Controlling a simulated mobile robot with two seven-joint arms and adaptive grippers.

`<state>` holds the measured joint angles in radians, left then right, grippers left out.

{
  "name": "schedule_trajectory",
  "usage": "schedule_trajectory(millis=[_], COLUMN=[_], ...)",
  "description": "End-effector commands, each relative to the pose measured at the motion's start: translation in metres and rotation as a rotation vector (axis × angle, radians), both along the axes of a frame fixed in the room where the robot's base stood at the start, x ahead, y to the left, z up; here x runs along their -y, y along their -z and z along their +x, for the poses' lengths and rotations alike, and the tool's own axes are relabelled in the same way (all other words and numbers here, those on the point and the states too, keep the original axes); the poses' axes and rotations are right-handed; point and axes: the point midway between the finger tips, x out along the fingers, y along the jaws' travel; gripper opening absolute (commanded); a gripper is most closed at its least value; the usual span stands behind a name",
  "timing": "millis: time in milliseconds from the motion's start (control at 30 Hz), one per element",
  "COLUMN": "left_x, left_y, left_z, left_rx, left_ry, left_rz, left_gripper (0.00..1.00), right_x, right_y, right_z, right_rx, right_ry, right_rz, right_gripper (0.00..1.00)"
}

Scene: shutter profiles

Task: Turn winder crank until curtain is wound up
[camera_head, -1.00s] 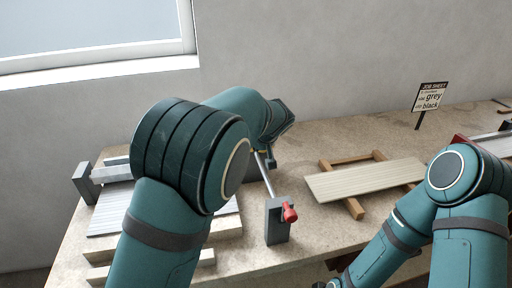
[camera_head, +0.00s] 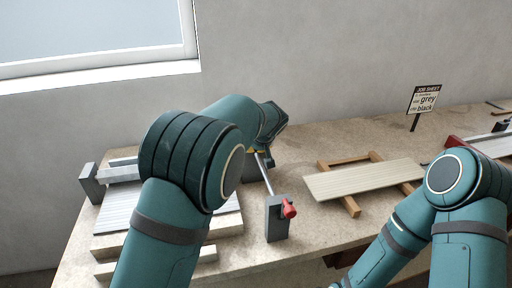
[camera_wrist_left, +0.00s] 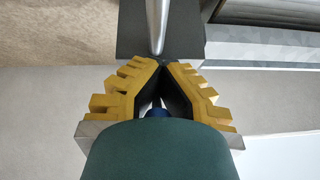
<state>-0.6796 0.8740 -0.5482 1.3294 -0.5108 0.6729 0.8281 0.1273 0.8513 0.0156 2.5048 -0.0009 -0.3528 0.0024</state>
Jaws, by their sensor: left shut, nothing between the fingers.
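The winder is a grey upright block (camera_head: 277,222) with a red crank knob (camera_head: 289,209) on its right side. A thin metal rod (camera_head: 264,172) runs from it up towards my left gripper. The curtain of grey slats (camera_head: 117,211) lies flat at the left, partly hidden by my left arm. My left gripper, mostly hidden behind its arm in the head view, shows yellow fingers (camera_wrist_left: 164,64) in the left wrist view. They are shut and empty, tips close to a dark block (camera_wrist_left: 190,40) and a metal rod (camera_wrist_left: 157,22); contact is unclear. My right gripper is outside the view.
A pale slatted panel (camera_head: 355,181) rests on a wooden frame (camera_head: 352,207) mid-table. A job sheet sign (camera_head: 425,99) stands at the back. A grey post (camera_head: 88,184) stands at the left end. Bare table (camera_head: 310,235) lies right of the winder.

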Motion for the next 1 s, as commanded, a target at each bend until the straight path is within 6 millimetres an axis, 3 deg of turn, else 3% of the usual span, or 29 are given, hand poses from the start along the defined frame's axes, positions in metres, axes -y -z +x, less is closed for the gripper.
schedule_trajectory(millis=[733, 767, 800, 867, 1000], left_x=[-0.0001, -0.0001, -0.0001, -0.0001, -0.0001], left_y=[0.0018, 0.0018, 0.0018, 0.0018, 0.0018], left_z=[-0.0005, -0.0005, -0.0005, -0.0005, -0.0005], left_rx=[-0.003, -0.003, -0.003, -0.003, -0.003], left_ry=[0.0, 0.0, 0.0, 0.0, 0.0], left_rz=[0.001, 0.001, 0.001, 0.001, 0.001], left_gripper=[0.0, 0.04, 0.18, 0.37, 0.37], right_x=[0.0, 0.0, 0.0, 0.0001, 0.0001], right_y=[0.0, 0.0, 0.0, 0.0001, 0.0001], right_z=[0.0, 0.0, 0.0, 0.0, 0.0], right_rx=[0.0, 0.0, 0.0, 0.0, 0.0], right_ry=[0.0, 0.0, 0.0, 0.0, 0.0], right_rz=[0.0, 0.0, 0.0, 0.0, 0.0], right_gripper=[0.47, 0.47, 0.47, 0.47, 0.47])
